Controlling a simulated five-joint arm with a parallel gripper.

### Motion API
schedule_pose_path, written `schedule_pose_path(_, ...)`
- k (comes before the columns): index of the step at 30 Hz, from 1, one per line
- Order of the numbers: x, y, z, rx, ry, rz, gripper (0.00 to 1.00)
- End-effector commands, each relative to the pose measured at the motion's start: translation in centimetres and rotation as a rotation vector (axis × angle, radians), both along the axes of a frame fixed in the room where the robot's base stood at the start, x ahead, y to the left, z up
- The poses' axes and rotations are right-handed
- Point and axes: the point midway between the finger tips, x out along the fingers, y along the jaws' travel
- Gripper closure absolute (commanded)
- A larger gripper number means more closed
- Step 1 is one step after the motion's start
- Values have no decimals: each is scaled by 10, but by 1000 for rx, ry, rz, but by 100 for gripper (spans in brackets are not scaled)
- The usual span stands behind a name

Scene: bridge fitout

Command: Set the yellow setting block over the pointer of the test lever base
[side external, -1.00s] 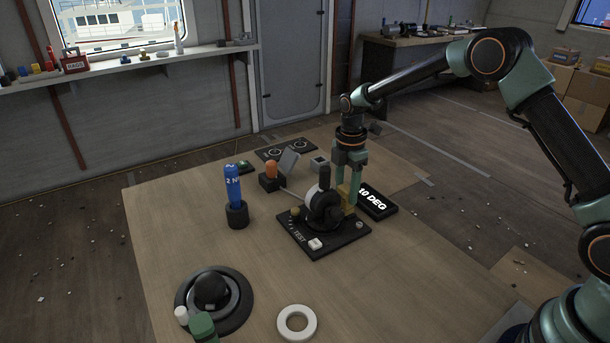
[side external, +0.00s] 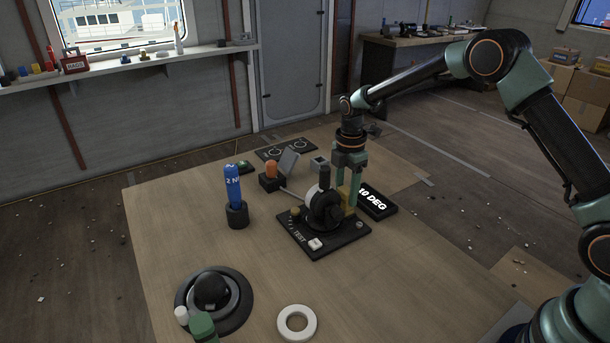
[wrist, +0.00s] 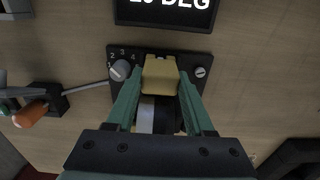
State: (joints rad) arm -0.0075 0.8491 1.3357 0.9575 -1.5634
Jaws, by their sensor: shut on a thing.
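The test lever base (side external: 318,236) is a black plate marked TEST on the table, with a black lever (side external: 324,178) and a round drum standing on it. The yellow setting block (side external: 348,203) is at the far right side of the lever housing, low over the plate. My gripper (side external: 348,200) points down and is shut on the block. In the wrist view the block (wrist: 160,75) sits between the green fingertips, over the middle of the base plate (wrist: 199,57). I cannot make out the pointer, nor whether the block touches the base.
A blue cylinder (side external: 232,182) in a black holder and an orange-handled part (side external: 270,172) stand to the left. A white ring (side external: 296,322) and a round black unit (side external: 240,315) are in front. The right front tabletop is clear.

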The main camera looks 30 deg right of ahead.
Motion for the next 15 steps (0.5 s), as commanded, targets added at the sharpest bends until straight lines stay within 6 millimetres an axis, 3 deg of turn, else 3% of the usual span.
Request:
schedule_pose_path(8, 0, 0, -2, 0, -1, 0, 100)
schedule_pose_path(9, 0, 0, -2, 0, -1, 0, 39)
schedule_pose_path(11, 0, 0, -2, 0, -1, 0, 17)
schedule_pose_path(12, 0, 0, -2, 0, -1, 0, 12)
schedule_pose_path(15, 0, 0, -2, 0, -1, 0, 12)
